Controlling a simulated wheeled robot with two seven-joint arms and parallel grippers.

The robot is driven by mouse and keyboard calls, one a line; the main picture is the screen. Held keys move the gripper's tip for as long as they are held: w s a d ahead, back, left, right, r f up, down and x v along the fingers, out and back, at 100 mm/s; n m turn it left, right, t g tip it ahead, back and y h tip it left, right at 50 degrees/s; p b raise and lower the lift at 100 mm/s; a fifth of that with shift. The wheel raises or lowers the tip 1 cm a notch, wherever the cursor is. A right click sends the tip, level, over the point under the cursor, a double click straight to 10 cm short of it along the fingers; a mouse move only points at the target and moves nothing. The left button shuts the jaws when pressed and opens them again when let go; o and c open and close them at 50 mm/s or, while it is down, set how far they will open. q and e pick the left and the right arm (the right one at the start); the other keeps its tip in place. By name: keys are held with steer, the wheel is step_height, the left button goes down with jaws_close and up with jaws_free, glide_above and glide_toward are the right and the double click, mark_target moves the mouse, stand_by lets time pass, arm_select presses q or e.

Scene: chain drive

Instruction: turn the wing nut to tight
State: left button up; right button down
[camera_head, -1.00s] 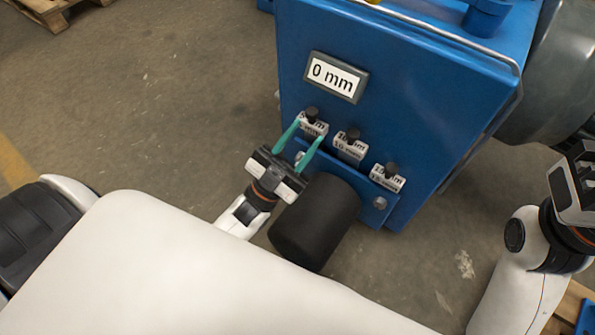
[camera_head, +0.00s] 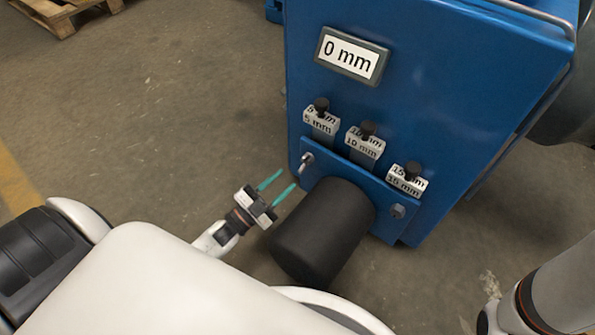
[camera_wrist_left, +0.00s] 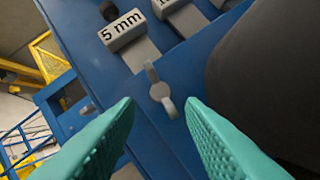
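The wing nut (camera_head: 305,160) is a small grey metal piece on the blue bracket, at the left of the black cylinder. In the left wrist view the wing nut (camera_wrist_left: 158,91) shows its two wings and lies ahead, between the fingertips in the picture. My left gripper (camera_head: 283,181) is open and empty, with teal fingers pointing at the wing nut but apart from it. The open fingers also show in the left wrist view (camera_wrist_left: 160,105). My right gripper is out of view; only part of my right arm shows at the lower right.
A black cylinder (camera_head: 322,232) sticks out from the blue bracket (camera_head: 335,167), close beside my left gripper. Blocks labelled 5 mm (camera_head: 321,122), 10 mm (camera_head: 364,146) and 15 mm (camera_head: 406,180) sit above. A display (camera_head: 351,56) reads 0 mm.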

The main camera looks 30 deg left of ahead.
mark_target(305, 162)
arm_select(q)
steer(key=shift+b+x, duration=0.8)
steer(key=shift+x, duration=2.15)
steer(key=shift+c, duration=0.6)
